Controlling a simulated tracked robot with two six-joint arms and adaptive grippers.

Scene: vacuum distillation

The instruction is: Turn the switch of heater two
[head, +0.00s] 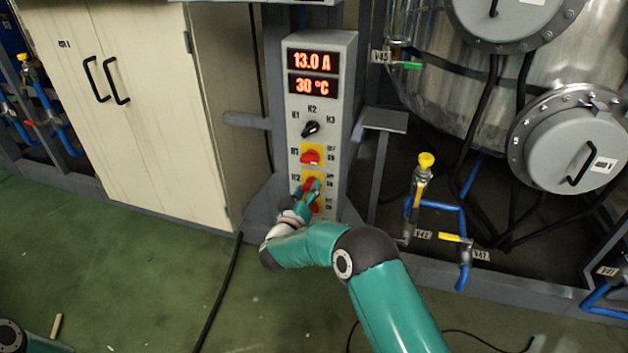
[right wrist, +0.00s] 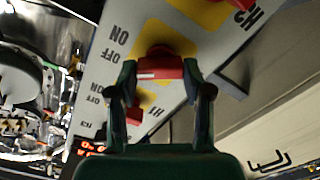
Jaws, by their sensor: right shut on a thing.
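The control panel (head: 345,52) is a tall grey box with red displays reading 13.0 A and 30 °C. Heater two's red switch (right wrist: 160,68), on a yellow plate, is between the fingers of my right gripper (right wrist: 161,80) in the right wrist view. The gripper is shut on it. The switch lies crosswise in that view, with a pale mark on its face and ON and OFF printed beside it. In the head view my right gripper (head: 309,190) covers most of this switch. My left gripper is out of view.
Heater one's red switch (head: 310,157) and a black selector knob (head: 310,128) are above. Heater three's switch shows partly in the right wrist view (right wrist: 243,4). A beige cabinet (head: 150,120) stands left, and steel vessels (head: 470,85) with valves and blue pipes stand right.

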